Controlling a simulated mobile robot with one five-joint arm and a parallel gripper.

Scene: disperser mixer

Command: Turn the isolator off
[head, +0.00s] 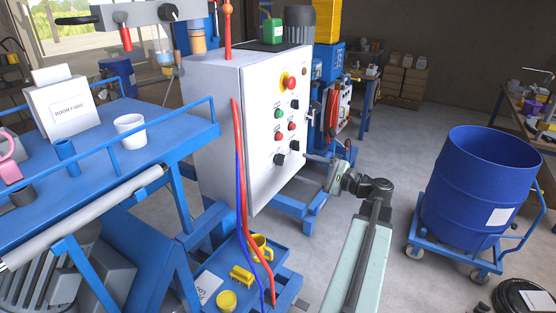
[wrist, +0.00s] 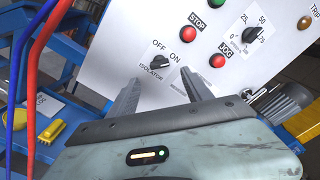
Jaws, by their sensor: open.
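The isolator switch (wrist: 160,61) is a small black knob on the white panel in the wrist view, with OFF and ON marked above it and ISOLATOR below. I cannot tell clearly which mark it points to. The panel is the front of a white cabinet (head: 222,135) in the head view, with several knobs and buttons. My gripper (head: 322,162) is right of the cabinet's lower front in the head view. In the wrist view my gripper (wrist: 160,80) is open and empty, its fingers either side of the isolator's line, apart from the knob.
A red STOP button (wrist: 190,13), a red JOG button (wrist: 217,60) and a black dial (wrist: 250,35) are nearby on the panel. Red and blue hoses (head: 240,180) hang at the cabinet's left. A blue drum (head: 475,190) stands on a trolley at right, with clear floor before it.

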